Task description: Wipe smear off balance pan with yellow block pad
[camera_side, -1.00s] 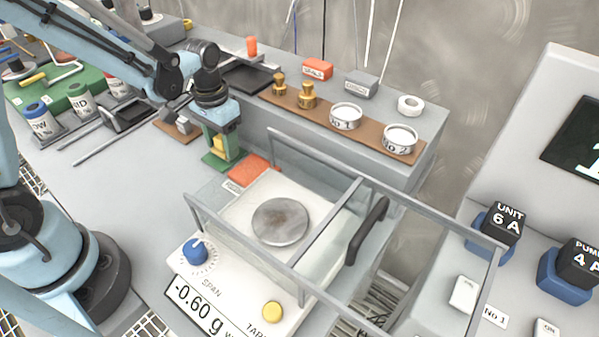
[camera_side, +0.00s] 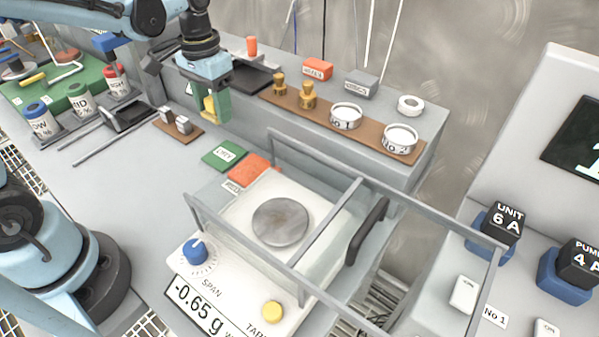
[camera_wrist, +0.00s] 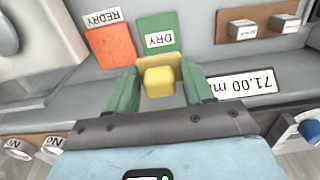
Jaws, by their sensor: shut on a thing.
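My gripper (camera_side: 211,107) is shut on the yellow block pad (camera_side: 209,105) and holds it in the air above the bench, behind the green DRY mat (camera_side: 225,157). In the wrist view the pad (camera_wrist: 159,82) sits between the green fingers. The round balance pan (camera_side: 281,222) lies inside the balance's clear-sided frame, to the front right of my gripper. A dull brownish-grey smear shows on the pan's face. The balance display (camera_side: 207,307) reads -0.65 g.
An orange REDRY mat (camera_side: 248,169) lies between the DRY mat and the balance. The frame's metal rails (camera_side: 240,243) surround the pan. Brass weights (camera_side: 308,95) and round tins (camera_side: 400,139) stand on the raised shelf. The bench left of the balance has free room.

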